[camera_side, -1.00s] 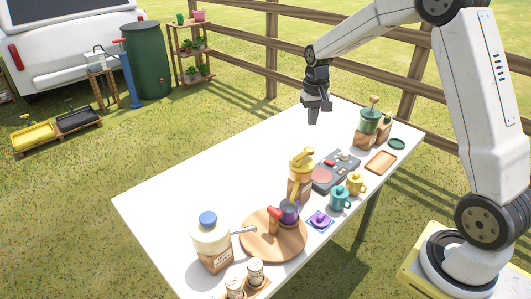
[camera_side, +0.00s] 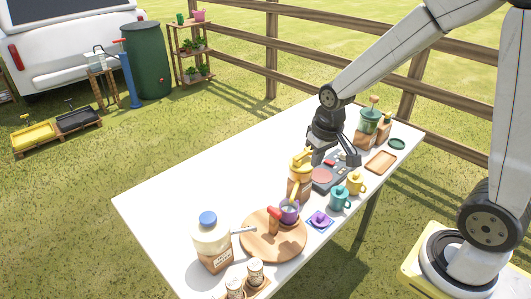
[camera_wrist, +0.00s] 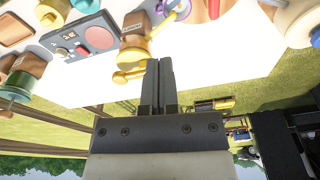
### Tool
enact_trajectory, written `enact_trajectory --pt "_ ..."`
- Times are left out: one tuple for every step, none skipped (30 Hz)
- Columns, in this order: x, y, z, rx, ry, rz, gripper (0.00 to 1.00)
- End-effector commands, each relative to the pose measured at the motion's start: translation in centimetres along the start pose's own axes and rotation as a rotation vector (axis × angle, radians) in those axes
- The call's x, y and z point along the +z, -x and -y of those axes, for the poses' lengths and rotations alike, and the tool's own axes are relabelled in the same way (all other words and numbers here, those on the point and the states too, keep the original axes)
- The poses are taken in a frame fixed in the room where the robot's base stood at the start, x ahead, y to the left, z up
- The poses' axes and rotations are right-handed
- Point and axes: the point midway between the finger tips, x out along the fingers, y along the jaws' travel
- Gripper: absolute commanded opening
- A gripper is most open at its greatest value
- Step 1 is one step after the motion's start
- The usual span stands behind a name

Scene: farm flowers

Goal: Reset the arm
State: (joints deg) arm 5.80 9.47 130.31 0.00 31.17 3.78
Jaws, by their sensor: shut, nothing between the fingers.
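My gripper (camera_side: 317,157) is shut and empty in the side view, low over the white table (camera_side: 185,190), just behind the dark control panel (camera_side: 332,178) and the yellow-topped grinder (camera_side: 300,175). In the wrist view my gripper (camera_wrist: 159,62) shows its two dark fingers side by side. The yellow-topped grinder (camera_wrist: 135,48) shows there beside the fingertips. The dark panel with a round reddish pad (camera_wrist: 88,40) lies to its left. I cannot tell how near the fingertips are to the grinder.
A teal mug (camera_side: 340,200) and a yellow mug (camera_side: 356,184) stand near the front edge. A white jug (camera_side: 212,240) stands at front left. A green-topped grinder (camera_side: 368,125) is right of my gripper. The table's left half is clear.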

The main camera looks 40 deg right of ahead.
Motion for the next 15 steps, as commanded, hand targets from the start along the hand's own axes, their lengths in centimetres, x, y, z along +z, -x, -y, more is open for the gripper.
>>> enact_trajectory --pt "1.3 0.0 0.6 -0.004 0.030 -0.012 0.00" --pt "2.0 0.0 0.9 -0.006 0.047 -0.019 0.00" --pt "3.0 -0.1 1.2 -0.009 0.067 -0.028 0.00" --pt "3.6 -0.1 1.4 -0.011 0.081 -0.035 0.00" --pt "4.2 -0.2 1.6 -0.013 0.095 -0.040 0.00" --pt "5.0 -0.2 1.8 -0.015 0.111 -0.047 0.00" --pt "5.5 -0.3 1.9 -0.016 0.122 -0.052 0.00" --pt "5.9 -0.3 2.0 -0.018 0.132 -0.058 0.00" --pt "6.4 -0.3 2.1 -0.019 0.142 -0.061 0.00" --pt "6.7 -0.4 2.2 -0.020 0.149 -0.066 0.00" --pt "7.0 -0.4 2.3 -0.021 0.154 -0.068 0.00" --pt "7.2 -0.4 2.3 -0.021 0.159 -0.070 0.00" --pt "7.3 -0.4 2.3 -0.022 0.162 -0.072 0.00" --pt "7.4 -0.4 2.4 -0.022 0.165 -0.072 0.00" --pt "7.5 -0.5 2.4 -0.022 0.167 -0.073 0.00"
